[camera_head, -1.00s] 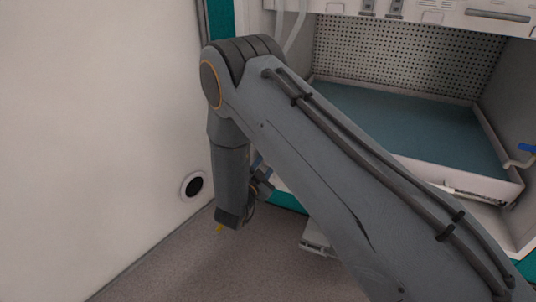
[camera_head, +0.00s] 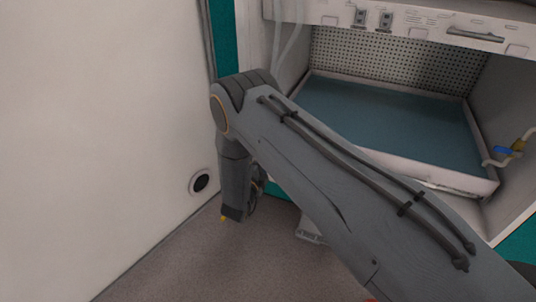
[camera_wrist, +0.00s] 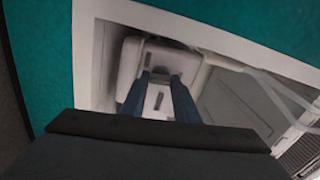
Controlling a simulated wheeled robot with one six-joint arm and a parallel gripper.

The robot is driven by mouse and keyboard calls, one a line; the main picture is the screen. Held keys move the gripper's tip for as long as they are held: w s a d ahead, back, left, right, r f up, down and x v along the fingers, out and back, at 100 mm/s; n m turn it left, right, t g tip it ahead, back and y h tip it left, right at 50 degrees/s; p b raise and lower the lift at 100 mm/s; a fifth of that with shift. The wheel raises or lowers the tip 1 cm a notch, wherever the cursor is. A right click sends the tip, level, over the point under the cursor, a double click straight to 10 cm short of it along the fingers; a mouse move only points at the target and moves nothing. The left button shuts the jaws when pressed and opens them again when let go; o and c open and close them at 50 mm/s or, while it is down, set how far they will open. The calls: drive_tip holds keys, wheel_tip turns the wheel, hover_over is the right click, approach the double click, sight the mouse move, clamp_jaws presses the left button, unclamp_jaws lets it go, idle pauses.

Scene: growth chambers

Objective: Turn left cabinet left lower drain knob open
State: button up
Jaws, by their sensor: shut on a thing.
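The left cabinet is the white chamber with a teal outer edge, and its white frame (camera_wrist: 86,55) fills much of the wrist view. My gripper (camera_wrist: 162,78) shows there as two blue fingers reaching into the opening. The fingertips are closed around a small grey part, which I take to be the drain knob (camera_wrist: 161,72), in front of a pale housing (camera_wrist: 130,60). The knob's turn angle cannot be made out. In the head view my arm hides the knob and the fingers.
A white wall (camera_head: 100,120) with a round dark port (camera_head: 201,182) stands close on the left. The open chamber has a blue-floored tray (camera_head: 385,115). A pipe fitting with a blue handle (camera_head: 503,150) sticks out at its right. Grey floor (camera_head: 165,265) lies below.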

drive_tip(key=shift+m+p, duration=0.4)
drive_tip(key=shift+m, duration=0.2)
drive_tip(key=o, duration=1.1)
drive_tip(key=shift+d, duration=0.1)
drive_tip(key=shift+c, duration=0.2)
drive_tip(key=p+v, duration=0.2)
drive_tip(key=v, duration=0.5)
drive_tip(key=shift+s+p, duration=0.35)
drive_tip(key=shift+p, duration=0.05)
